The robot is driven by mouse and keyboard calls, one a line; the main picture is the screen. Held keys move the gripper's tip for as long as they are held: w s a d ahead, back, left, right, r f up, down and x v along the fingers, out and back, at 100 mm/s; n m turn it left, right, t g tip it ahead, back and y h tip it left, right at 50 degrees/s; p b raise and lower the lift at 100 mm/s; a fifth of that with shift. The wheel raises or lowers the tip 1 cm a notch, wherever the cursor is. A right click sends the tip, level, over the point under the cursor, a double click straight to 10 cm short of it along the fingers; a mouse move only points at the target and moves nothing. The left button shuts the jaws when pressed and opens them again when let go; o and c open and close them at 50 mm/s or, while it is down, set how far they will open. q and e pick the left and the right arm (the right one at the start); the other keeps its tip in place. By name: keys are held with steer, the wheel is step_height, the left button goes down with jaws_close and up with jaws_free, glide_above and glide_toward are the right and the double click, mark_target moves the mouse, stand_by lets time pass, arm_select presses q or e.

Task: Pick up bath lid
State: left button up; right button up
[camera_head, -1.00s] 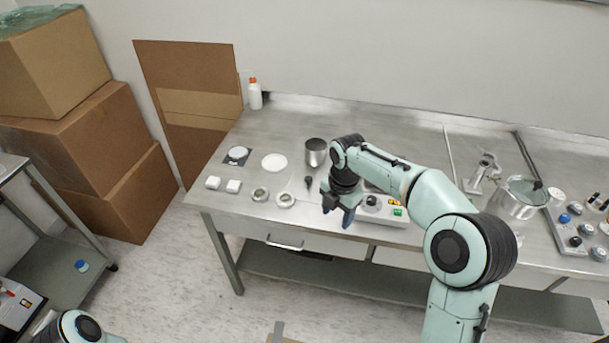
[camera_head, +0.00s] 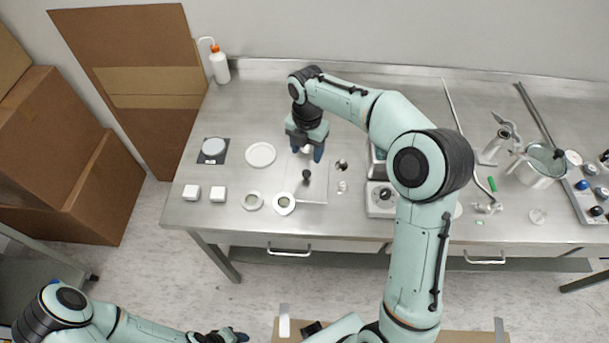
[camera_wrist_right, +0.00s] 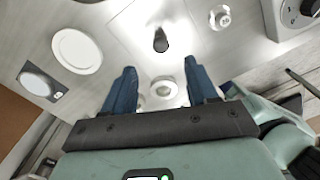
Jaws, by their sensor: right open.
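My right gripper (camera_head: 306,154) points down over the middle of the bench, its blue fingers apart. In the right wrist view a small round white piece with a shiny centre (camera_wrist_right: 163,89) shows between the open fingers, and no grip on it is visible. I cannot tell for certain whether this is the bath lid. A black-topped piece (camera_wrist_right: 161,40) stands just beyond it, on the front side of the bench; it also shows in the head view (camera_head: 306,176). My left gripper (camera_head: 228,336) is low at the bottom edge, partly cut off, its jaws unclear.
A white dish (camera_head: 260,155), a scale (camera_head: 213,151), two white blocks (camera_head: 205,194) and two rings (camera_head: 268,201) lie left of my right gripper. A hotplate (camera_head: 382,198) stands to the right, partly behind my arm. A metal pot (camera_head: 541,165) is farther right.

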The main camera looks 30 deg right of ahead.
glide_above(306, 172)
step_height(306, 172, down, 4)
steer(key=shift+d+f, duration=0.1)
steer(key=shift+d, duration=0.05)
step_height(306, 172, down, 5)
steer(key=shift+s+b, duration=0.1)
steer(key=shift+b, duration=0.25)
jaws_close()
